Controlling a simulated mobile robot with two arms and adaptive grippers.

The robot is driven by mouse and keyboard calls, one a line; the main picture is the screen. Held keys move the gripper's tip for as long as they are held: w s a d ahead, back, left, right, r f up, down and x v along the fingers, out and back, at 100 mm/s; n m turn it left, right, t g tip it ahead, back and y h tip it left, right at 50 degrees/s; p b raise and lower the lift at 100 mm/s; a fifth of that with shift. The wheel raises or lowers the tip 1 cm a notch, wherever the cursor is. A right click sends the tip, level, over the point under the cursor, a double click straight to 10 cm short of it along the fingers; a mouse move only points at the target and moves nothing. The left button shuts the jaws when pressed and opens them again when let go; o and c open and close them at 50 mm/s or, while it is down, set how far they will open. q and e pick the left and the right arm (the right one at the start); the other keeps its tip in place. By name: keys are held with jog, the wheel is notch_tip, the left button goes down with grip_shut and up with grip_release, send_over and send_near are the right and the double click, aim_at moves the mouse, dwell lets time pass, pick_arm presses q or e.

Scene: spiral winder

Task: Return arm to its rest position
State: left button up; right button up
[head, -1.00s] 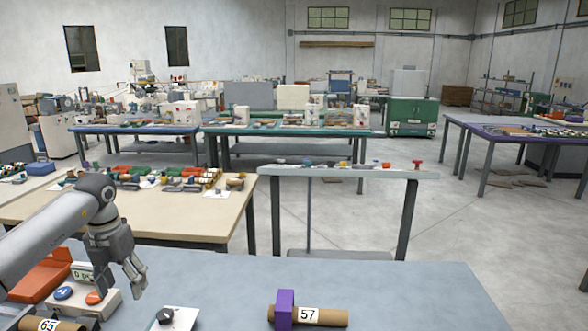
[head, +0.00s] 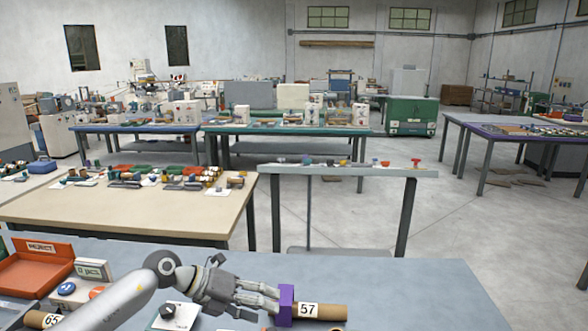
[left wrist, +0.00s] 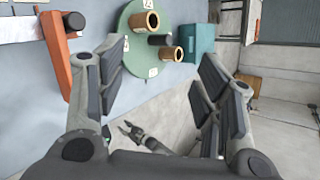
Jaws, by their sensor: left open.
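My left arm (head: 125,300) reaches in from the lower left over the near grey-blue bench. My left gripper (head: 277,299) is open, its fingers pointing right beside a purple block (head: 287,303) on a brown tube (head: 325,312) labelled 57. I cannot tell whether the fingertips touch the block.
An orange REJECT tray (head: 32,274), a white button box (head: 75,291) and a tube (head: 38,320) lie at left. A white device with a black knob (head: 172,315) stands below the gripper. The left wrist view shows a green disc (left wrist: 140,62) with tubes. The bench's right side (head: 420,300) is clear.

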pick_arm(q)
jog(key=s+d+r+n+t+h, duration=0.3)
jog(key=d+r+n+t+h, duration=0.35)
jog(key=r+n+t, duration=0.35)
jog(key=s+a+f+n+t+y, duration=0.1)
jog(key=s+a+f+n+y, duration=0.2)
jog(key=a+f+n+y, duration=0.65)
jog(key=s+a+f+n+t+y, duration=0.1)
jog(key=s+a+f+n+y, duration=0.45)
jog(key=n, duration=0.75)
jog(key=s+a+f+n+g+y, duration=0.1)
jog(key=s+a+f+n+g, duration=0.1)
jog(key=s+f+g, duration=0.65)
jog(key=s+a+f+n+g+y, duration=0.1)
jog(key=s+a+f+n+g, duration=0.2)
jog(key=s, duration=1.1)
notch_tip(320, 180, down, 33)
jog(key=s+m+g+b, duration=0.1)
jog(key=s+b, duration=0.1)
jog(key=b, duration=0.4)
jog(key=s+a+f+g+b, duration=0.1)
jog(key=s+f+b, duration=0.3)
jog(key=s+f, duration=1.3)
notch_tip(320, 180, down, 3)
jog(key=shift+a+f, duration=0.2)
jog(key=shift+a, duration=0.45)
